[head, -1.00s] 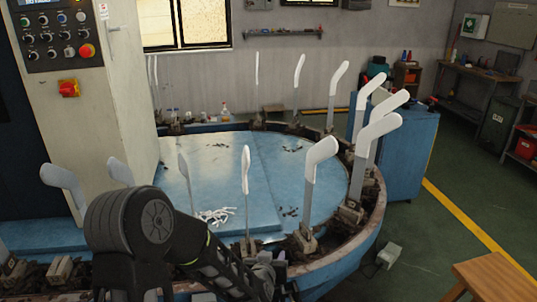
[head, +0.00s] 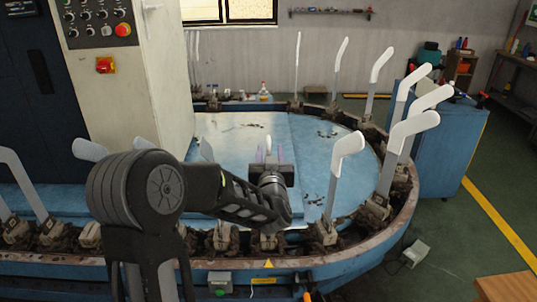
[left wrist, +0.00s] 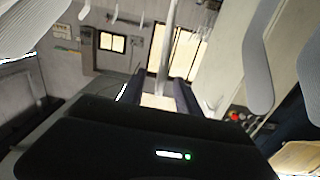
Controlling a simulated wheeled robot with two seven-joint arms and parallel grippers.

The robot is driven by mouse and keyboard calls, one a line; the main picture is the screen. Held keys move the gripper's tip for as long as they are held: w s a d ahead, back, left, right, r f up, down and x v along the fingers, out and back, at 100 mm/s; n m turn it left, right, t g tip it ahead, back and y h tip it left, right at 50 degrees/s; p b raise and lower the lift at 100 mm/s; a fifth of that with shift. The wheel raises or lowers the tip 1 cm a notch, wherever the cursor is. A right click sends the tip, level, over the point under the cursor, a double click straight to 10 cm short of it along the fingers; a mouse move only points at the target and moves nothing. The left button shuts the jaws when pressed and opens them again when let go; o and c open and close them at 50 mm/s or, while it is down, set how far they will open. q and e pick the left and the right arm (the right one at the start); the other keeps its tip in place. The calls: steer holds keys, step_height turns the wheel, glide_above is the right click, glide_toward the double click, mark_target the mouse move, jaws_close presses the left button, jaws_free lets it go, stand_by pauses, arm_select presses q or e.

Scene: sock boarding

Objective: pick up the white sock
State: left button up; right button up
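White socks sit on the tops of upright grey boards around the oval machine, such as one at the right front (head: 348,142). My left gripper (head: 269,153) is over the blue machine top (head: 235,135). Its two fingers stand apart, and a white sock tip (head: 268,142) shows between them. In the left wrist view the dark fingers (left wrist: 157,92) are also apart, with a pale shape between them; I cannot tell whether they touch it. The lower part of that board is hidden behind my gripper and arm. My right gripper is not in view.
More socked boards stand close by at the right (head: 413,127) and back (head: 341,50). A control cabinet (head: 150,70) stands at the left. A blue cabinet (head: 450,145) is beyond the right rim. The floor at the right is partly free.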

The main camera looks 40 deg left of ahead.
arm_select(q)
steer(key=shift+w+a+r+p, duration=0.15)
steer(key=shift+w+a+p, duration=0.15)
steer(key=shift+w+a, duration=0.05)
steer(key=p+x, duration=0.1)
steer(key=x, duration=0.2)
steer(key=shift+w+a+p, duration=0.2)
steer(key=shift+a+p, duration=0.05)
steer(key=shift+p, duration=0.1)
steer(key=shift+w+a, duration=0.25)
steer(key=shift+w, duration=0.05)
steer(key=shift+c, duration=0.5)
jaws_close()
